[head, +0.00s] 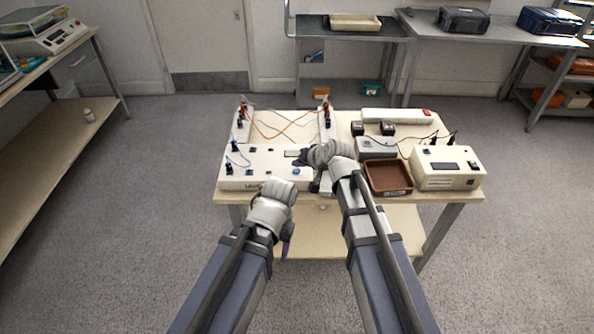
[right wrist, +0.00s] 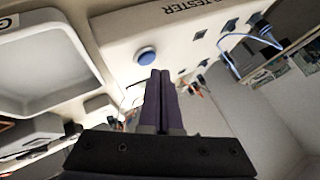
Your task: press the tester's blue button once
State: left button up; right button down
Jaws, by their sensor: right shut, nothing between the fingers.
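The tester (head: 240,177) is a low cream-coloured box at the front left of the table. Its round blue button (head: 296,171) shows on its top near the right end. It also shows in the right wrist view (right wrist: 146,55), where part of the word "TESTER" is readable. My right gripper (head: 303,161) is shut and empty, above the tester just beyond the button. Its dark fingertips (right wrist: 160,73) appear beside the button, apart from it in the picture; their height above it is unclear. My left gripper (head: 287,232) hangs in front of the table's front edge; its finger gap is not clear.
A brown tray (head: 388,191), a cream box with a dark display (head: 425,180) and a grey box (head: 376,148) stand right of my right arm. Orange leads (head: 268,137) and a blue lead (right wrist: 228,58) rise from the fixtures on the left.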

aim_at(299, 173)
jog(key=shift+f, duration=0.1)
dwell(0.6)
jog(key=shift+f+b, duration=0.3)
jog(key=shift+b, duration=0.15)
jog(key=shift+f+b, duration=0.4)
dwell(0.5)
jog(key=shift+r+p, duration=0.8)
jog(key=shift+p, duration=0.05)
jog(key=shift+r, duration=0.1)
notch_tip(299, 173, up, 5)
jog(key=p, duration=0.5)
